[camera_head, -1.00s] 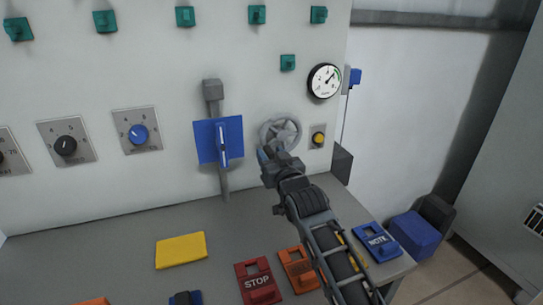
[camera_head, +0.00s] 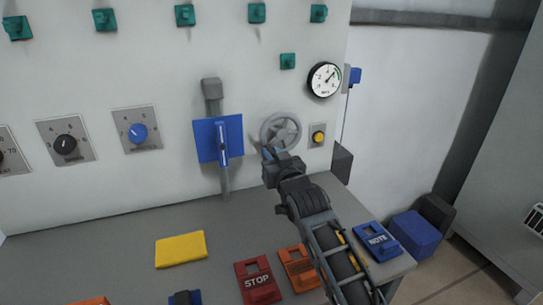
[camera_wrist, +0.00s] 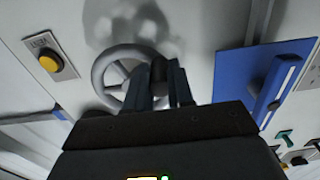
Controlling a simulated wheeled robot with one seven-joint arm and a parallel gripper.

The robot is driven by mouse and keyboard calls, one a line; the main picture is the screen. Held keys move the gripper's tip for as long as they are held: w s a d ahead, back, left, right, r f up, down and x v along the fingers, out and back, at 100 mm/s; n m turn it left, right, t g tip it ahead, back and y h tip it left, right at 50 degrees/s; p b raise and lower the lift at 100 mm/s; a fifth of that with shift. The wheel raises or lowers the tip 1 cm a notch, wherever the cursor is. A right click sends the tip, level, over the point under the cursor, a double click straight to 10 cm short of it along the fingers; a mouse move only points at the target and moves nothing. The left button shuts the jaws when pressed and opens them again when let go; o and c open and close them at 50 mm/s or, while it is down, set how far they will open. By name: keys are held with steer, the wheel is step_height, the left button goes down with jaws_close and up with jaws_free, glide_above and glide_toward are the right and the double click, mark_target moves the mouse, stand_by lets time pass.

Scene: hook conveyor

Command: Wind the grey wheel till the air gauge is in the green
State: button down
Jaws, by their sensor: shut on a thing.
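The grey wheel (camera_head: 284,130) is a spoked handwheel on the white panel; it also shows in the wrist view (camera_wrist: 103,72). My gripper (camera_head: 268,153) is at the wheel's lower left in the head view. In the wrist view my gripper (camera_wrist: 168,85) is shut on the wheel at a dark handle by its rim; the fingers hide part of the grip. The air gauge (camera_head: 323,80) is a round white dial above and right of the wheel, with a green arc at its upper right. Its needle points up and right, close to the green; the exact reading is too small to tell.
A yellow button (camera_head: 318,137) sits right of the wheel. A blue plate with a slider (camera_head: 207,141) stands to its left. Below my arm, the grey shelf (camera_head: 130,240) carries a red STOP tag (camera_head: 257,281), an orange tag (camera_head: 298,268) and a blue NOTE tag (camera_head: 377,241).

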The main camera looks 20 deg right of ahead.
steer(key=shift+d+f+n, duration=0.35)
steer(key=shift+d+n, duration=0.3)
steer(key=shift+n, duration=1)
steer(key=shift+d+f+n, duration=0.4)
steer(key=shift+d+n, duration=0.3)
steer(key=shift+n, duration=0.9)
steer(key=shift+d+f+n, duration=0.35)
steer(key=shift+d+n, duration=0.3)
steer(key=shift+n, duration=1)
steer(key=c, duration=1)
jaws_free()
steer(key=shift+d, duration=0.1)
steer(key=shift+s, duration=0.1)
steer(key=shift+s+b, duration=0.3)
steer(key=shift+s, duration=3.55)
